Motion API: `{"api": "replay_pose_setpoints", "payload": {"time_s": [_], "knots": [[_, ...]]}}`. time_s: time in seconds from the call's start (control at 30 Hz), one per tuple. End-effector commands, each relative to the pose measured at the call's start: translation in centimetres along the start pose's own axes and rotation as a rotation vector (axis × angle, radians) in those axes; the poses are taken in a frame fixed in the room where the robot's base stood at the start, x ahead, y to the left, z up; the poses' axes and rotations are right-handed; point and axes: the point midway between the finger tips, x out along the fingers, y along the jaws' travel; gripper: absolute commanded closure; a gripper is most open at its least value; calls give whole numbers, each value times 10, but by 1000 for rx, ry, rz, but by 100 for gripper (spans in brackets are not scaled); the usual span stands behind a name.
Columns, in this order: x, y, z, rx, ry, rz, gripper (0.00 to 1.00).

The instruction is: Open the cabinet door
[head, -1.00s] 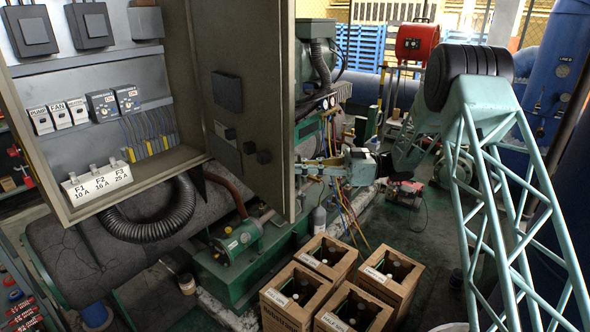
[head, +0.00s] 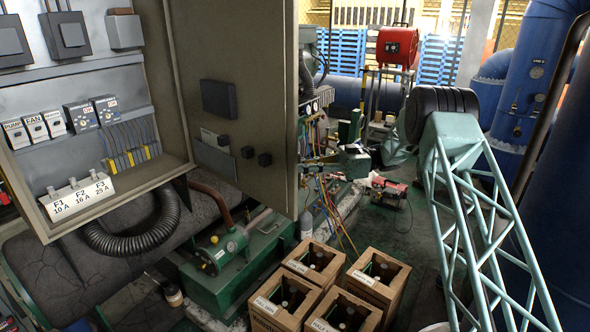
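The grey electrical cabinet (head: 120,192) is at the upper left, with its inside exposed. Its door (head: 263,80) stands open to the right of the box, with the inner face toward the camera. Dark blocks and a small label are on that face. My gripper (head: 318,172) is small and far off, just right of the door's free edge and low on it. The door hides part of it. I cannot tell whether it touches the door or whether its fingers are open or shut.
Several open wooden crates (head: 375,290) with bottles stand on the floor below the door. A green machine (head: 225,270) and a black corrugated hose (head: 135,240) lie under the cabinet. A red reel (head: 398,47) is at the back. Blue pipes (head: 528,90) rise at the right.

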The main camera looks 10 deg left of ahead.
Motion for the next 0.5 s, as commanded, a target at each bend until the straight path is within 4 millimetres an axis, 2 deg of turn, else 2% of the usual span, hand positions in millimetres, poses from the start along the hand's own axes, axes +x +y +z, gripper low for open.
{"api": "replay_pose_setpoints", "payload": {"time_s": [0.5], "knots": [[-30,22,2,2,0,-60,100]]}}
